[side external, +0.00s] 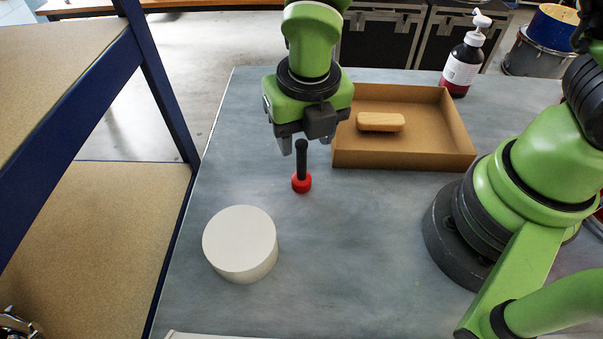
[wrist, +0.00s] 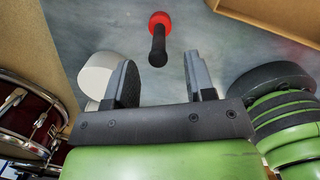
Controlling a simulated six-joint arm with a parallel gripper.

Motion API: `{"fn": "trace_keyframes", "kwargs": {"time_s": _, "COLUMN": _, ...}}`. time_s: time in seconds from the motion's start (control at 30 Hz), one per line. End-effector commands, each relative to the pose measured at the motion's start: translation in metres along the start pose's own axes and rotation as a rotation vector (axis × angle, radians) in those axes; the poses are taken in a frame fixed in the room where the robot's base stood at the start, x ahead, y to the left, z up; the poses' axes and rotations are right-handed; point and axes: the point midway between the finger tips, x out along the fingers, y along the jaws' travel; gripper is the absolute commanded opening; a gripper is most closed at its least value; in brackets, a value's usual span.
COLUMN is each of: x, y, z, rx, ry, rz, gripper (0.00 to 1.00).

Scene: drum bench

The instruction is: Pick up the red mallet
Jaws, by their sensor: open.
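The red mallet (side external: 302,181) stands upright on the grey table, its red head down and its black handle (side external: 302,158) pointing up. It also shows in the wrist view (wrist: 159,42), ahead of the fingers and roughly between their lines. My gripper (side external: 303,146) is open and empty, just above and behind the handle top in the side external view. In the wrist view its two fingers (wrist: 158,80) are spread apart, with nothing between them. I cannot tell from the side view whether a finger touches the handle.
A white round drum or cylinder (side external: 240,243) stands at the front left. A cardboard tray (side external: 430,152) holding a wooden block (side external: 380,122) lies to the right of my gripper. A dark pump bottle (side external: 462,70) stands at the back right. The table front centre is clear.

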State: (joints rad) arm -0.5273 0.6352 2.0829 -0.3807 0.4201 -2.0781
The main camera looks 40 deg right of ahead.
Motion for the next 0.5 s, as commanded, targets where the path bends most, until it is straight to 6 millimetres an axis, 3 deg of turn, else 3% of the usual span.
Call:
{"fn": "trace_keyframes", "kwargs": {"time_s": 0.3, "x": 0.04, "y": 0.001, "z": 0.002, "rx": 0.002, "ry": 0.002, "rz": -0.003, "gripper": 0.5}}
{"fn": "trace_keyframes", "kwargs": {"time_s": 0.5, "x": 0.053, "y": 0.002, "z": 0.002, "rx": 0.003, "ry": 0.001, "rz": 0.001, "gripper": 0.5}}
